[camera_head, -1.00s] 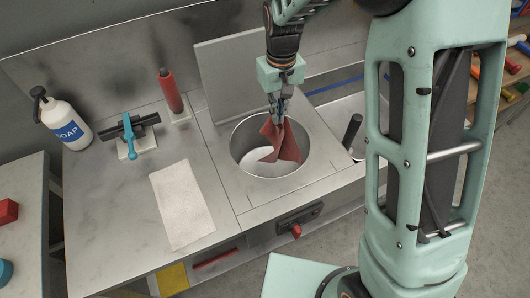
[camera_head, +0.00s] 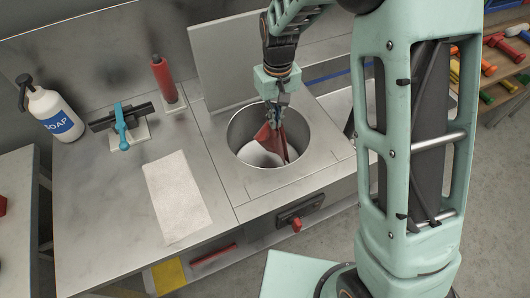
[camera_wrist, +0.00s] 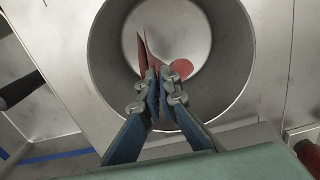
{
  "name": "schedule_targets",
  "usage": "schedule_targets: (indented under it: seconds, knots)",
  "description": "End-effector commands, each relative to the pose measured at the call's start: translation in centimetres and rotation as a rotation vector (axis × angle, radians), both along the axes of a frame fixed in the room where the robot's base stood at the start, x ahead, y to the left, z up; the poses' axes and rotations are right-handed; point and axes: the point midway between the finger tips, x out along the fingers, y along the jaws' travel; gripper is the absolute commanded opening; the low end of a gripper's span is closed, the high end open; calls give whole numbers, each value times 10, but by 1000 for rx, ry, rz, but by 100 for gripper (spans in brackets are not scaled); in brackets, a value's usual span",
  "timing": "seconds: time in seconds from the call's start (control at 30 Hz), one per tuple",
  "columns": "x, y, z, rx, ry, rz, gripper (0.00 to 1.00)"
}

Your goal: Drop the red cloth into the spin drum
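The red cloth (camera_head: 270,139) hangs from my gripper (camera_head: 274,112) inside the mouth of the round metal spin drum (camera_head: 237,128). In the wrist view my gripper (camera_wrist: 153,82) is shut on the cloth (camera_wrist: 143,50), with its two fingertips together over the drum opening (camera_wrist: 103,60). The cloth hangs in folds, and its lower end is within the drum's rim. From these views I cannot tell whether it touches the drum's wall or floor. The drum's lid (camera_head: 222,60) stands raised behind the opening.
A white cloth (camera_head: 177,195) lies flat on the counter left of the drum. A red-handled latch (camera_head: 297,223) is on the front panel.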

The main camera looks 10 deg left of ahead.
Motion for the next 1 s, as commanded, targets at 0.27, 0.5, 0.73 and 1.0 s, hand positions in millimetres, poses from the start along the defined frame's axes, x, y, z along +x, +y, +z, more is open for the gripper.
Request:
schedule_targets:
  seconds: [0.27,0.5,0.73,1.0]
  knots:
    - [0,0,0,0,0,0,22]
    - [0,0,0,0,0,0,31]
    - [0,0,0,0,0,0,44]
    - [0,0,0,0,0,0,64]
